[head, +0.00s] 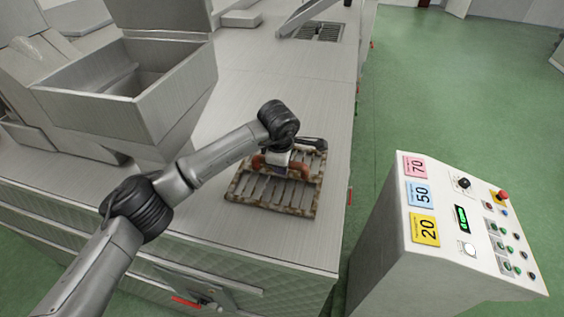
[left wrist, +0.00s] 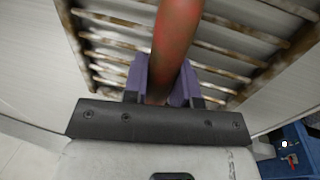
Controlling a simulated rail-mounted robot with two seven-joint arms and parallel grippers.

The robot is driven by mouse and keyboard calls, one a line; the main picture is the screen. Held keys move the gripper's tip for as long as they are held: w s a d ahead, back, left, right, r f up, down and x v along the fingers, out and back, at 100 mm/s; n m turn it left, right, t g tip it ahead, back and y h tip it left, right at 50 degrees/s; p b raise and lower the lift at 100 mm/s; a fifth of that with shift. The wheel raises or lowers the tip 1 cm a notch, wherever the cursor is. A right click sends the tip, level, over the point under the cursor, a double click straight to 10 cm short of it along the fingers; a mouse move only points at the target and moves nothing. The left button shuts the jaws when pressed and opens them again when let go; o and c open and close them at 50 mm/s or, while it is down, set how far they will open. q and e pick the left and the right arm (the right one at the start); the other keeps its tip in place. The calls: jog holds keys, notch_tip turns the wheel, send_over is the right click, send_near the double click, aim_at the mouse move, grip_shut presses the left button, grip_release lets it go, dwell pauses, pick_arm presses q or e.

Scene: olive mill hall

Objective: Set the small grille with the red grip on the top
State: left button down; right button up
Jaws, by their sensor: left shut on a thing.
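The small grille (head: 245,195) has rusty bars and a red grip (head: 297,170). It is on or just above the steel top (head: 215,228) near its front right corner; I cannot tell if it touches. My left gripper (head: 277,163) is over the middle of the grille, with its fingers mostly hidden by the wrist. In the left wrist view the gripper (left wrist: 163,92) is shut on the red grip (left wrist: 175,35), with purple pads on both sides. The grille bars (left wrist: 240,38) spread out behind it. My right gripper is not in view.
A steel hopper (head: 130,95) stands on the left of the top. A dark slotted opening (head: 320,31) lies at the far end. A control console (head: 455,225) with coloured number cards stands at the right. The top between grille and opening is clear.

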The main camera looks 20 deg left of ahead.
pick_arm(q)
jog(key=shift+f, duration=0.1)
jog(key=c, duration=0.9)
grip_release()
jog(key=shift+r, duration=0.25)
jog(key=shift+s+r, duration=0.1)
jog(key=shift+r, duration=0.15)
jog(key=r, duration=0.1)
jog(key=r+b, duration=0.1)
jog(key=r, duration=0.1)
jog(key=shift+s, duration=0.3)
jog(key=shift+s+r, duration=0.15)
jog(key=shift+r, duration=0.65)
